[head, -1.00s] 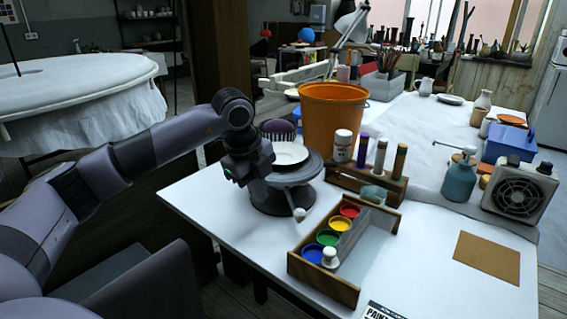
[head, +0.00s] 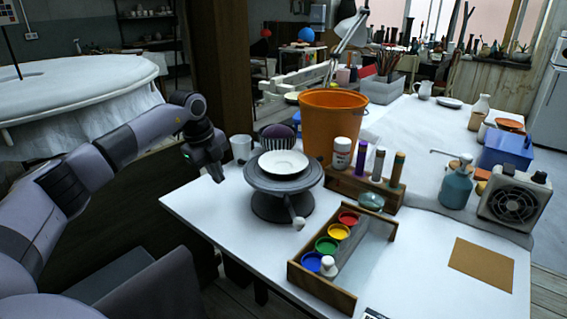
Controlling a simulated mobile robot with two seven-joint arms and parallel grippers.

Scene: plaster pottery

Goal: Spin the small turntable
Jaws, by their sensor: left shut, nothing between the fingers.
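The small turntable (head: 268,184) stands on the white table near its left edge. It is a dark grey disc on a round base, with a small knobbed handle (head: 296,217) pointing toward the front. A white dish (head: 284,162) sits on the disc. My left gripper (head: 218,178) is to the left of the turntable, apart from it, over the table's left edge. It points down, shut and empty. My right gripper is out of view.
An orange bucket (head: 331,122) stands right behind the turntable. A white cup (head: 240,148) and a dark striped object (head: 277,137) stand behind it on the left. A wooden paint tray (head: 349,299) lies in front. A bottle rack (head: 376,192) is to the right.

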